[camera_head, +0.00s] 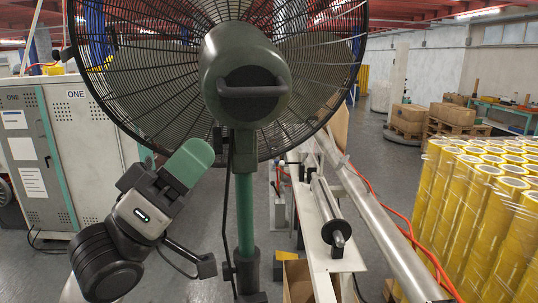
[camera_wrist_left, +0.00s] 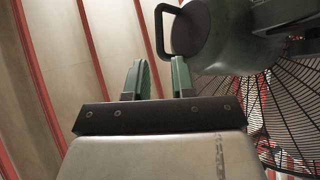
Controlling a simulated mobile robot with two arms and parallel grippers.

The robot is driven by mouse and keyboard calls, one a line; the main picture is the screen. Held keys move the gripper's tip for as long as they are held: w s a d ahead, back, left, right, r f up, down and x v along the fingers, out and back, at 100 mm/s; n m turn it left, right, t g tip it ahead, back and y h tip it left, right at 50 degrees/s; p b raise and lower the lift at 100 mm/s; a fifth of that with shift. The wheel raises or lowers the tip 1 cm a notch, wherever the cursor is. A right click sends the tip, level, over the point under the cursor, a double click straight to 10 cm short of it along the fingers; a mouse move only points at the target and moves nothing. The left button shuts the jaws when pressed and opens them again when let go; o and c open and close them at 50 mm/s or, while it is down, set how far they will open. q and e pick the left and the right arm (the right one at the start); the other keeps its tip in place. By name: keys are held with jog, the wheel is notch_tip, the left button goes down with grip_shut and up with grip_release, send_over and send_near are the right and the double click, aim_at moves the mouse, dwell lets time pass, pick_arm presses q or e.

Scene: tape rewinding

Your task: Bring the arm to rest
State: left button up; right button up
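My left gripper (camera_head: 188,162) is raised in front of the fan in the head view, left of the fan's green post. Its green fingers point up and to the right. In the left wrist view the two green fingers (camera_wrist_left: 159,78) stand apart with nothing between them. The left arm comes in from the lower left. My right gripper is in neither view.
A large black fan (camera_head: 245,75) on a green post stands close ahead; its motor and handle (camera_wrist_left: 187,30) also show in the left wrist view. A machine with a roller (camera_head: 333,225) is right of it. Yellow tape rolls (camera_head: 480,200) stand far right, grey cabinets (camera_head: 85,150) left.

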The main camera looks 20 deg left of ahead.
pick_arm(q)
jog(key=w+f+n+g+y, duration=0.25)
jog(key=f+y, duration=0.45)
jog(key=f, duration=0.9)
jog(key=w+f+n+g+y, duration=0.1)
jog(key=f+g+y, duration=0.2)
jog(key=f+y, duration=0.8)
jog(key=s+a+f+m+g, duration=0.1)
jog(key=s+f+g, duration=0.4)
jog(key=s+f, duration=0.5)
jog(key=s+a+f+m+g, duration=0.1)
jog(key=s+f+g, duration=0.55)
jog(key=f, duration=0.65)
notch_tip(320, 180, down, 26)
jog(key=s+f, duration=0.1)
jog(key=s, duration=0.2)
jog(key=s+a+f, duration=0.2)
jog(key=s+f, duration=1.3)
jog(key=shift+s+a+f+g, duration=0.15)
jog(key=shift+s+a+g, duration=0.2)
jog(key=shift+s+g, duration=0.05)
jog(key=shift+m, duration=0.25)
